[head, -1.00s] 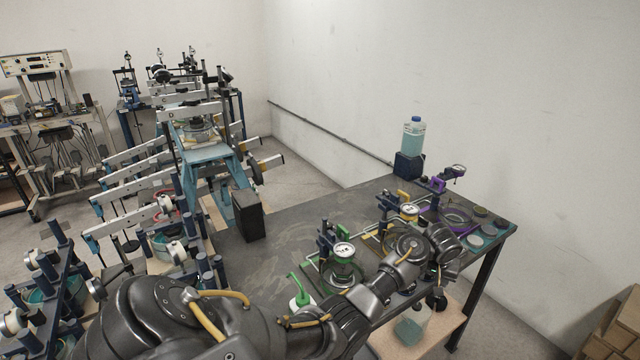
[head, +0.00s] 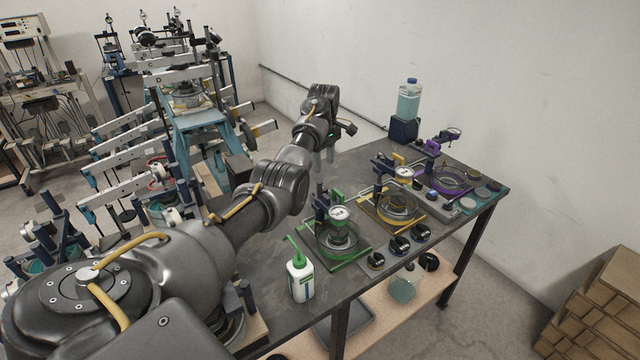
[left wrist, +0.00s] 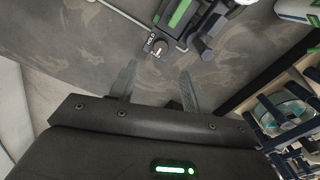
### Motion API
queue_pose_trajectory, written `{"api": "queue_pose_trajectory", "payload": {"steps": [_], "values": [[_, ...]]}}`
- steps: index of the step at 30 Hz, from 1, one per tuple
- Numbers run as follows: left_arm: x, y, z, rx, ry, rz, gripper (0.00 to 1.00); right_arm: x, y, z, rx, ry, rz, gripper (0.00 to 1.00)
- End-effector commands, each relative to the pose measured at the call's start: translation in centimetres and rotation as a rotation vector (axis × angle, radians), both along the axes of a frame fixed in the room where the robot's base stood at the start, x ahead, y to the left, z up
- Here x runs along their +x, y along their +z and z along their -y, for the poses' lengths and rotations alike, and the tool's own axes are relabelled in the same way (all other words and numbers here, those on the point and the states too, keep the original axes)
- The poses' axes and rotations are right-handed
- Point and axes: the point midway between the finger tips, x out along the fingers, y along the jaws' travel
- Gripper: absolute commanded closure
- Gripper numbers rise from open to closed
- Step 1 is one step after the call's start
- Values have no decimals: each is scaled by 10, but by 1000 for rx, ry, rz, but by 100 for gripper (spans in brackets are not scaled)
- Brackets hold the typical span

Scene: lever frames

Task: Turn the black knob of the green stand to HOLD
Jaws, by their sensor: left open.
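The green stand (head: 352,252), with a dial gauge (head: 339,213) on top, stands on the dark table. In the left wrist view a small dark knob block (left wrist: 158,47) with a pale pointer sits beside a green-striped part. Small lettering beside it seems to read HOLD. My left gripper (head: 325,158) is behind the green stand, pointing down. Its two open fingers (left wrist: 158,72) also show in the left wrist view, empty and apart from the knob block, which lies beyond their tips. My arm hides part of the table. My right gripper is out of view.
Black knobs (head: 400,245) line the table's front edge. A yellow stand (head: 385,221) and a purple stand (head: 433,187) are to the right. A white bottle with a green nozzle (head: 300,280) stands at the front left. A blue bottle (head: 408,100) stands on a block at the back.

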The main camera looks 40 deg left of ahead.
Motion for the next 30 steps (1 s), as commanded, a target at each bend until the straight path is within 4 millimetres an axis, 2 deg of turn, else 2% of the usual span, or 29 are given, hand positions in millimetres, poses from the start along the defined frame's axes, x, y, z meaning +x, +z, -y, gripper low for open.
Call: {"api": "queue_pose_trajectory", "payload": {"steps": [6, 12, 15, 21, 28, 30], "values": [[-2, -38, 0, -1, -1, -4, 52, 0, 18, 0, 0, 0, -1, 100], [-1, -73, -1, -1, 0, -2, 52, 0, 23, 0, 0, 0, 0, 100], [-1, -85, -1, 0, -2, -2, 52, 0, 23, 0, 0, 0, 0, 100], [-1, -95, -1, 0, -2, 0, 52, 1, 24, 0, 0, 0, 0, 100], [-1, -95, -1, 1, -2, 1, 52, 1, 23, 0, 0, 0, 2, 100], [-1, -95, -1, 1, -2, 1, 61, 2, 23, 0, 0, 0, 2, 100]]}}
